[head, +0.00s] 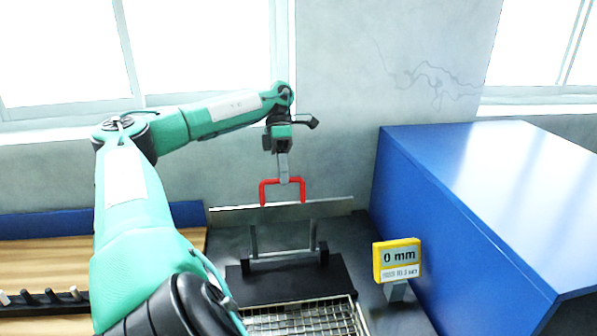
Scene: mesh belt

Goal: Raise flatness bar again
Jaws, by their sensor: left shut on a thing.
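The flatness bar (235,214) is a long grey metal plate standing on edge across the picture's middle, with a red U-shaped handle (263,192) on top. My left gripper (284,180) points down from above and is shut on the top of the red handle. Below the bar, two upright metal posts (254,241) stand on a black block (290,282). Whether the bar touches the posts cannot be told for certain. The right gripper is not in view.
A wire mesh belt (305,318) lies at the bottom centre. A yellow display (397,260) reading "0 mm" stands to its right. A large blue box-shaped housing (480,190) fills the right side. A wooden surface (45,254) with a black peg rack (45,303) lies at left.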

